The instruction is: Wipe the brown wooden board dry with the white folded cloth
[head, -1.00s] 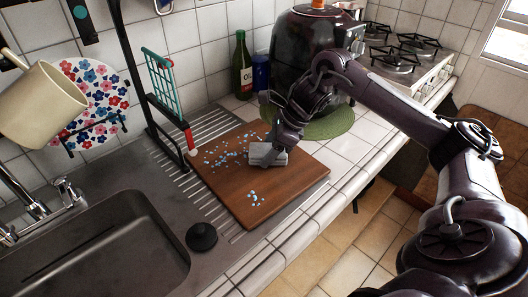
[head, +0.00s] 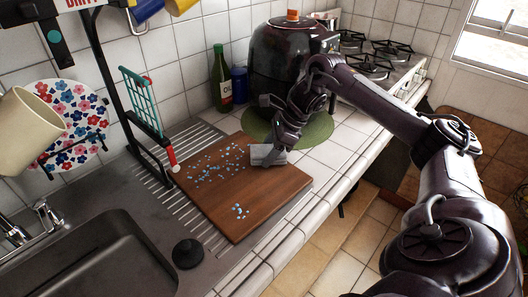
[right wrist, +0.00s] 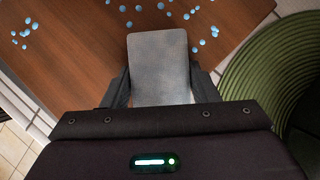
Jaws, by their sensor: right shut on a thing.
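The brown wooden board (head: 215,205) lies on the counter, partly over the ribbed drainer. Blue water drops (head: 222,164) are scattered over its far left part, with a smaller cluster (head: 240,211) nearer its front. The white folded cloth (head: 267,156) looks grey and blocky at the board's far right edge. My right gripper (head: 278,148) is shut on the cloth from the right side. The right wrist view shows the cloth (right wrist: 158,62) between the two fingers, over the board's edge; contact with the board cannot be told. My left gripper is not in view.
A round green mat (head: 315,130) with a dark appliance (head: 285,75) on it is just beyond the cloth. A green bottle (head: 221,78) stands behind the board. The sink (head: 95,270) and black plug (head: 187,253) are left. A teal rack (head: 142,100) overhangs the drainer.

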